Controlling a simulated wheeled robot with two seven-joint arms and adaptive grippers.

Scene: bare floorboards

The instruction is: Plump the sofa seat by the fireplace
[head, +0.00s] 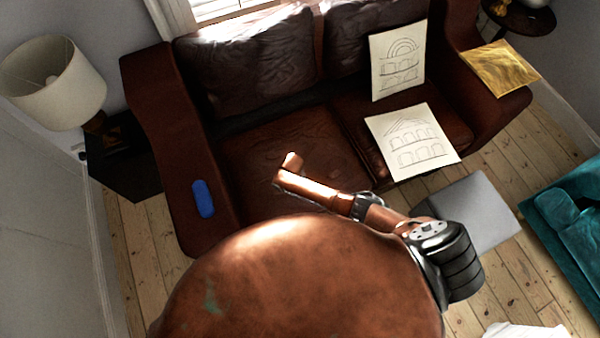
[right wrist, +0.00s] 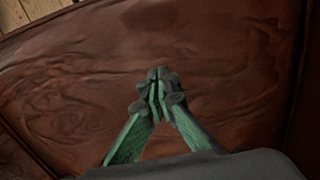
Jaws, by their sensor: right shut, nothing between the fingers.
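The dark red-brown leather sofa (head: 160,110) stands against the wall in the head view. Its left seat cushion (head: 265,145) is bare and creased. The right seat cushion (head: 342,122) is partly covered by a sheet with a drawing. In the right wrist view my right gripper (right wrist: 157,88) has green fingers with dark tips, pressed together and empty. It points at a creased brown leather surface (right wrist: 225,50) that looks like the sofa seat; I cannot tell whether it touches. Neither gripper can be made out in the head view. No fireplace shows.
A large copper-coloured rounded shape (head: 300,290) with a pipe hides the sofa's front. A blue object (head: 203,199) lies on the left armrest, a gold cloth (head: 500,67) on the right. A lamp (head: 55,80), grey stool (head: 475,213) and teal seat (head: 570,225) stand around.

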